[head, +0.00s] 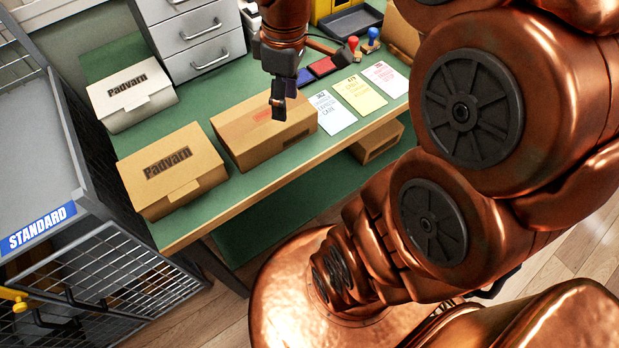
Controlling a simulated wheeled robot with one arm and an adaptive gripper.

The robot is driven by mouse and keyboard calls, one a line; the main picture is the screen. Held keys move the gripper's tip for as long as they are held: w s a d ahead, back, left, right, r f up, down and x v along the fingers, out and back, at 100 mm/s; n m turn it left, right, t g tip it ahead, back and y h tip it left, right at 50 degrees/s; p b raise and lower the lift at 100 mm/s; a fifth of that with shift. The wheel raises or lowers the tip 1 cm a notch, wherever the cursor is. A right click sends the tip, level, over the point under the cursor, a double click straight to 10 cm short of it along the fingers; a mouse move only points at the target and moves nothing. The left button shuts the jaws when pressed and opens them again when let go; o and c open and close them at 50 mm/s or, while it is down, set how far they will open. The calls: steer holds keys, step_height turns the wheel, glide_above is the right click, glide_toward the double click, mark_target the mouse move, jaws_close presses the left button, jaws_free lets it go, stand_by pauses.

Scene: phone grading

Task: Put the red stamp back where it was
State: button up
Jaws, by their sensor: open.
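The red stamp (353,44) stands upright at the back of the green table, beside the blue stamp (373,36). The two are close together but look apart. My gripper (278,112) is open and points down over the brown box (242,139) in the middle of the table. It is well to the left of the red stamp and nearer the front edge. Nothing shows between its fingers; whether the fingertips touch the box is hard to tell. A faint red mark (259,114) shows on the box top, partly beside the fingers.
Ink pads (322,66) and three printed cards (360,94) lie right of my gripper. A brown Padvarn box (160,188) and a white Padvarn box (121,103) stand left. Grey drawers (190,35) rise behind. A STANDARD cage (128,268) adjoins the table's left side.

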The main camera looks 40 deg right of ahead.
steer(key=s+a+f+m, duration=0.2)
steer(key=s+a+m, duration=0.1)
steer(key=s, duration=0.4)
steer(key=s+a+f+m+g, duration=0.1)
steer(key=s+m, duration=0.3)
steer(key=s, duration=0.4)
steer(key=shift+a+f+g+h, duration=0.3)
steer(key=shift+a+f+h, duration=0.1)
steer(key=shift+a+f, duration=0.5)
steer(key=shift+r, duration=0.1)
